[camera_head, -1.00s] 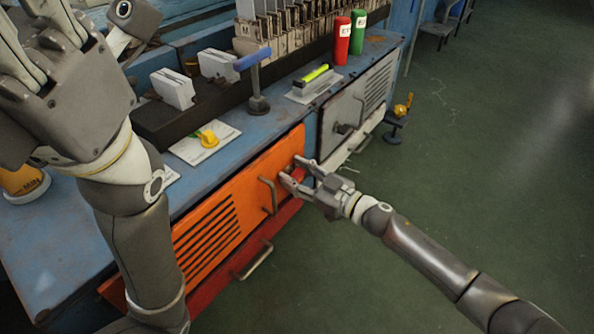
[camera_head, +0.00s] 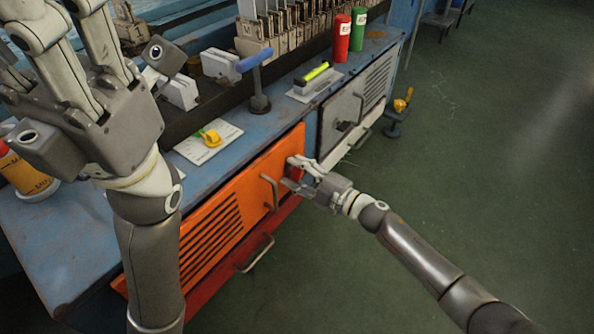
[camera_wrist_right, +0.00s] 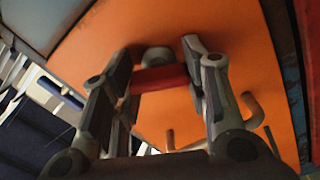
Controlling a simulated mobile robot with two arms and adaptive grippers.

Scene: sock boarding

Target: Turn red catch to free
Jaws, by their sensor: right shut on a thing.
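The red catch (camera_head: 297,172) sits near the right end of the orange panel (camera_head: 215,226) on the front of the blue bench. In the right wrist view the catch (camera_wrist_right: 160,79) lies crosswise between the two fingers of my right gripper (camera_wrist_right: 158,85). My right gripper (camera_head: 294,174) is shut on the catch in the head view, and its fingers hide part of it. My left gripper (camera_head: 85,60) is raised over the left end of the bench, close to the camera. Its fingertips are partly cut off by the frame, so its opening is unclear.
A bent metal handle (camera_head: 269,193) stands out from the orange panel just left of the catch. A grey panel (camera_head: 342,122) is to the right. On the bench top are a blue-handled clamp (camera_head: 258,85) and red and green cylinders.

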